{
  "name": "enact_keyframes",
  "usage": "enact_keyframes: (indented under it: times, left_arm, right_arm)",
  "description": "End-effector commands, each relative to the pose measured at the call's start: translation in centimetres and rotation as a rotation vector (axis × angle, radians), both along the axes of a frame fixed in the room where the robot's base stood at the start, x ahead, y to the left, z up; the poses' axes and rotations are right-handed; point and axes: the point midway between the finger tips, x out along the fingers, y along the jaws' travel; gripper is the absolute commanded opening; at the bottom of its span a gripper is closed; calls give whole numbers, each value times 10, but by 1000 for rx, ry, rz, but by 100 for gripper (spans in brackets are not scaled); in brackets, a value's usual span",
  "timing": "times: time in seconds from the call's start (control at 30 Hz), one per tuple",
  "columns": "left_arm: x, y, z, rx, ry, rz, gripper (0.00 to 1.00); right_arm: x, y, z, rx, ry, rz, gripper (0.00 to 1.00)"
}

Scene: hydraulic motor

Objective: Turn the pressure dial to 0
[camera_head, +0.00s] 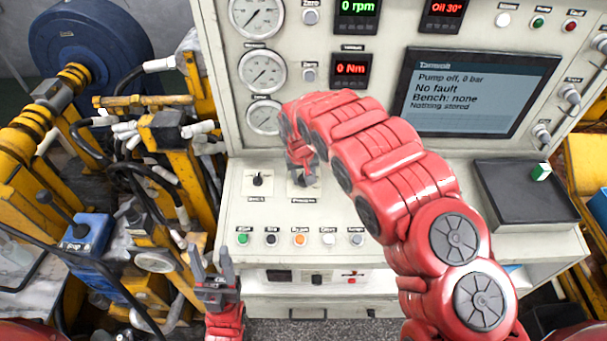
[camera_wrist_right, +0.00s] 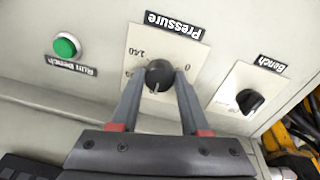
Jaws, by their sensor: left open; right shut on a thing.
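The pressure dial is a dark round knob (camera_wrist_right: 159,72) on a pale plate in the right wrist view, which shows the panel upside down. A "0" is printed on the plate's right side there, and larger numbers are on its left. A light mark shows on the knob's lower edge in that view. My right gripper (camera_wrist_right: 158,80) is shut on the knob, one finger on each side. In the head view my right gripper (camera_head: 302,172) largely hides the dial. My left gripper (camera_head: 212,264) is open and empty in front of the console, away from the dial.
The bench knob (camera_head: 258,180) is left of the dial. A row of buttons, including an orange one (camera_head: 300,240), lies below. Gauges (camera_head: 263,71) and a screen (camera_head: 477,92) reading "Pump off, 0 bar" are above. Yellow machinery and hoses (camera_head: 150,170) crowd the left.

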Motion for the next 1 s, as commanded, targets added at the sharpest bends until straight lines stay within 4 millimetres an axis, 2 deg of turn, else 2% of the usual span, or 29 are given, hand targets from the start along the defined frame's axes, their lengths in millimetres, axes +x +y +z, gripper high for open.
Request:
enact_keyframes:
  times: [0.57, 1.0]
  left_arm:
    - [0, 0, 13, 0, 0, 0, 50]
    - [0, 0, 33, 0, 0, 0, 50]
  right_arm:
    - [-2, -2, 0, -85, 4, 537, 0]
    - [-1, -3, 2, -148, 1, 948, 0]
